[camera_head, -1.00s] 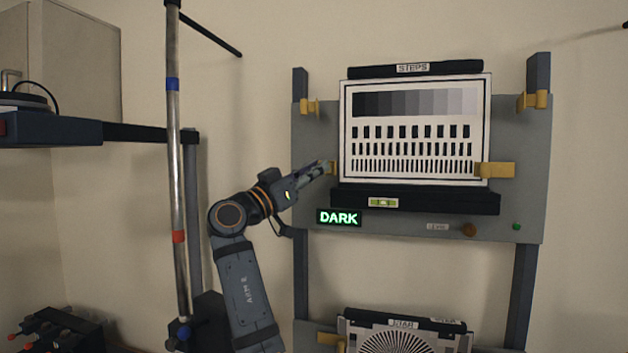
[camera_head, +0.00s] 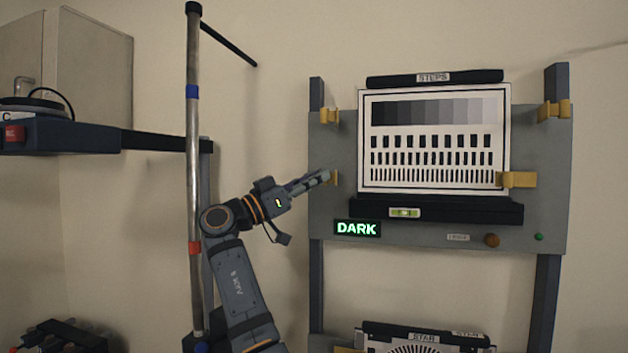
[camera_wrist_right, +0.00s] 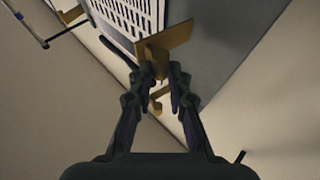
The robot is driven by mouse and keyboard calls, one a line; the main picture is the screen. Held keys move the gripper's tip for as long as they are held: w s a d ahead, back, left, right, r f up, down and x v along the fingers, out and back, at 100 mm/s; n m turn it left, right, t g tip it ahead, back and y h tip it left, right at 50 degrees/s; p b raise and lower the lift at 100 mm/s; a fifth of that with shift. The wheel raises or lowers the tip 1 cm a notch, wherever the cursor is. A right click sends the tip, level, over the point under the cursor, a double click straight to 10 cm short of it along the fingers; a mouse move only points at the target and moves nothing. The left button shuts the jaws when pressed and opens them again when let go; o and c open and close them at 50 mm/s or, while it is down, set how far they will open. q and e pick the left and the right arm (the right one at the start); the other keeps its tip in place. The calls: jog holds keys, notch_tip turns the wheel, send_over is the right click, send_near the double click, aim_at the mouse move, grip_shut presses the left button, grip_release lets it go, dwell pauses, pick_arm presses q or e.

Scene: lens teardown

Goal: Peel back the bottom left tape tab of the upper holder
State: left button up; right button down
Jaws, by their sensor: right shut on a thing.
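The upper holder (camera_head: 345,140) is a grey wall board bearing the STEPS chart (camera_head: 435,118). Its bottom left yellow tape tab (camera_head: 334,179) stands clear of the chart's left edge. My right gripper (camera_head: 325,177) comes in from the left and is shut on this tab. In the wrist view the gripper's fingertips (camera_wrist_right: 160,76) close around the yellow tab (camera_wrist_right: 166,40), partly hiding it. The bottom right tab (camera_head: 517,180) overlaps the chart's right edge. The top left tab (camera_head: 329,116) and top right tab (camera_head: 554,110) lie beside the chart. My left gripper is out of view.
A black ledge (camera_head: 470,212) with a small level runs under the chart, above a lit DARK sign (camera_head: 357,228). A lower STAR chart (camera_head: 425,345) is cut off below. A metal pole (camera_head: 193,150) stands left of my arm, near a shelf (camera_head: 60,140).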

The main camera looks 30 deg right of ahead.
jog(key=shift+d+r, duration=0.1)
jog(key=shift+r, duration=0.1)
jog(key=c, duration=1.7)
grip_release()
jog(key=o, duration=0.4)
jog(key=shift+d+f, duration=0.2)
jog(key=shift+d, duration=0.25)
jog(key=v, duration=1.2)
jog(key=shift+a, duration=0.1)
